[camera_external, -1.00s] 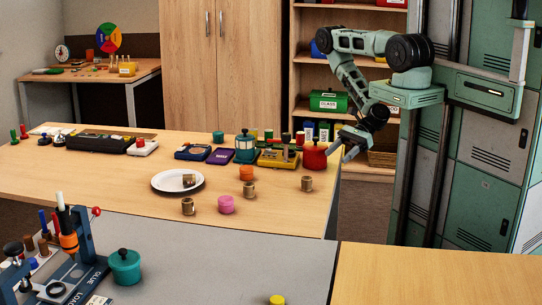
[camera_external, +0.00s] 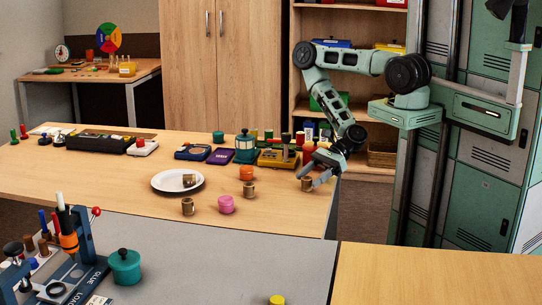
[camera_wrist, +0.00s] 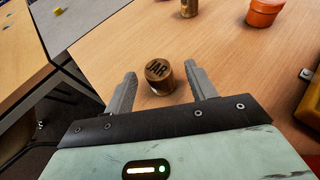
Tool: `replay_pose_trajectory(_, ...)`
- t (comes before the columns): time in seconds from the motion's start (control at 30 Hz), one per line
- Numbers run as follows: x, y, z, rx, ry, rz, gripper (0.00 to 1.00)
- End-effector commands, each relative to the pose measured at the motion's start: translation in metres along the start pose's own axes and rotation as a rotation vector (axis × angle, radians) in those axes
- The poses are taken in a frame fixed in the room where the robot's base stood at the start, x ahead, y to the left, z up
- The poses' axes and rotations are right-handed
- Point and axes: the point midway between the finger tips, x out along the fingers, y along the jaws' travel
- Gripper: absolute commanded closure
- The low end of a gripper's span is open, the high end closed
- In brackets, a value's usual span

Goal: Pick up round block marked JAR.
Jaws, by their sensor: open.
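The round block marked JAR (camera_wrist: 158,70) is a short brown cylinder with dark letters on its top. It stands upright on the wooden table (camera_wrist: 115,45). In the external view the block (camera_external: 306,185) is near the table's right end, partly hidden by my fingers. My gripper (camera_external: 313,177) is open just above the block. In the wrist view my gripper's two fingers (camera_wrist: 160,80) point toward the block, one on either side, with a gap on both sides. I cannot tell whether the fingertips are down to the block's height.
A red pot (camera_external: 309,152) and a yellow tray (camera_external: 272,164) are close behind. The table's right edge is near the block.

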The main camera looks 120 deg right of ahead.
Motion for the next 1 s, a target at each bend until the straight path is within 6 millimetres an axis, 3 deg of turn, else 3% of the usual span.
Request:
replay_pose_trajectory(0.1, 0.021, 0.002, -0.001, -0.003, -0.002, 0.005, 0.44)
replay_pose_trajectory(0.23, 0.035, 0.002, 0.002, -0.002, -0.001, 0.003, 0.44)
replay_pose_trajectory(0.53, 0.041, 0.001, 0.001, 0.000, 0.000, 0.001, 0.44)
replay_pose_trajectory(0.57, 0.041, 0.001, 0.001, 0.000, 0.000, 0.001, 0.50)
replay_pose_trajectory(0.7, 0.040, 0.001, 0.001, 0.000, 0.000, 0.001, 0.89)
replay_pose_trajectory(1.0, 0.040, 0.001, 0.002, 0.000, -0.001, 0.001, 0.92)
